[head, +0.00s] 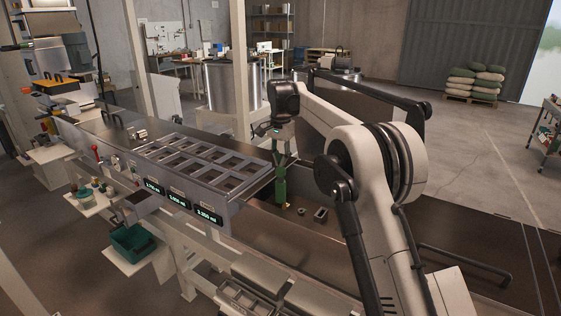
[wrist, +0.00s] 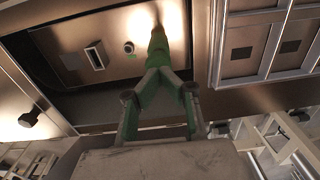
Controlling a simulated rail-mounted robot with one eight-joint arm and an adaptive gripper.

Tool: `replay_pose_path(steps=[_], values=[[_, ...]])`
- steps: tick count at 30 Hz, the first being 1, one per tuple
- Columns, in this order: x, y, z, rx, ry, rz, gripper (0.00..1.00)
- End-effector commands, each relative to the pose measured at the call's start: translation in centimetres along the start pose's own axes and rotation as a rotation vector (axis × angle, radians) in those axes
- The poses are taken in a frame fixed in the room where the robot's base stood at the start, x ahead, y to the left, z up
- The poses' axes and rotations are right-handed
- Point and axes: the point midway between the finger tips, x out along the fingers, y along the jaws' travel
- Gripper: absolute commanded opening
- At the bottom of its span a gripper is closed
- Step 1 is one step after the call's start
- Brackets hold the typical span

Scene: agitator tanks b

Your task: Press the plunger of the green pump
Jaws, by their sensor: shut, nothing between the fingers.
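My gripper (head: 281,198) has green fingers and points down over the brown deck right of the metal grid tray. In the wrist view, its fingers (wrist: 158,46) meet in one narrow column and are shut with nothing between them. A small round fitting (head: 301,211) is on the deck just right of the fingertips; a round fitting also shows in the wrist view (wrist: 128,47), left of the fingers, with a small green mark beside it. I cannot make out a separate green pump or its plunger; the fingers hide the spot behind them.
The grid tray (head: 177,173) stands left of my gripper, with several digital readouts (head: 176,200) on its front. A rectangular fitting (head: 320,213) lies right of the round one. A teal bin (head: 132,243) sits low at the front left. The deck farther right is mostly bare.

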Motion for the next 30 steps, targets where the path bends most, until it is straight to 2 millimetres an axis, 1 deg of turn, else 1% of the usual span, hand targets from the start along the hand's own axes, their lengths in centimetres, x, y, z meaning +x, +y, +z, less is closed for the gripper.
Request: replay_pose_path(steps=[6,16,19,24,30], values=[[0.9,0.0,0.0,0.000,0.000,0.000,0.00],[1.0,0.0,0.0,0.000,0.000,0.000,0.00],[1.8,0.0,0.0,0.000,0.000,0.000,0.00],[3.6,0.0,0.0,0.000,0.000,0.000,0.00],[3.8,0.0,0.0,0.000,0.000,0.000,0.00]])
